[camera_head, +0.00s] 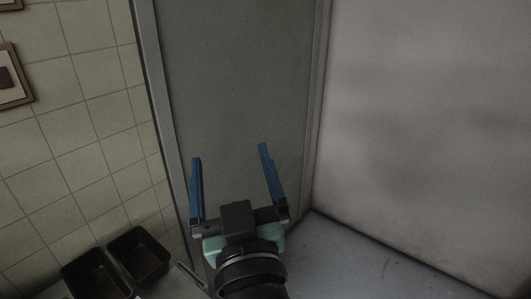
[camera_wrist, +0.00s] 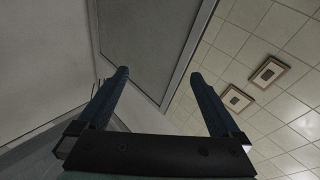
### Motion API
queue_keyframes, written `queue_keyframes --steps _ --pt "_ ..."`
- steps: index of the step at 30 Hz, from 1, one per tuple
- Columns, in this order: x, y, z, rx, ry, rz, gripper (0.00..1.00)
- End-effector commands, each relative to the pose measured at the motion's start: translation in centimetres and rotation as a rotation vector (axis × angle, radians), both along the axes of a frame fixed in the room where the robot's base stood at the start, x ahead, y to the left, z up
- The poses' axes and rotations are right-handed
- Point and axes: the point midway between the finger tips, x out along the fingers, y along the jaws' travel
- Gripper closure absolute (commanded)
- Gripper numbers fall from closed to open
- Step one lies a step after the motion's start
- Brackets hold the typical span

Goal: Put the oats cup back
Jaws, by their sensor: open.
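My gripper (camera_head: 231,160) is open and empty, with its two blue fingers spread apart in front of a grey door-like panel (camera_head: 235,85). In the wrist view the gripper (camera_wrist: 159,82) also shows open, with nothing between the fingers. No oats cup is visible in either view.
Two black bins or tins (camera_head: 138,255) stand at the lower left by the tiled wall (camera_head: 80,100). A pale wall (camera_head: 430,110) rises on the right above a grey surface (camera_head: 350,262). Framed pictures (camera_wrist: 268,72) hang on the tiles.

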Motion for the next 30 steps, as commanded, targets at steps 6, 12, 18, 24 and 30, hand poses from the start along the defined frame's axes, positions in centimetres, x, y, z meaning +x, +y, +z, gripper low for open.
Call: queue_keyframes --steps 6,12,18,24,30 --pt "-5.5 -3.2 18.0 0.121 -0.385 -0.11 0.0" --pt "-9.7 -4.6 24.0 0.189 -0.546 -0.143 0.0" --pt "-10.2 -4.8 24.6 0.198 -0.563 -0.146 0.0" --pt "-10.1 -4.7 24.5 0.196 -0.561 -0.146 0.0" --pt "-10.1 -4.7 24.5 0.196 -0.559 -0.146 0.11"
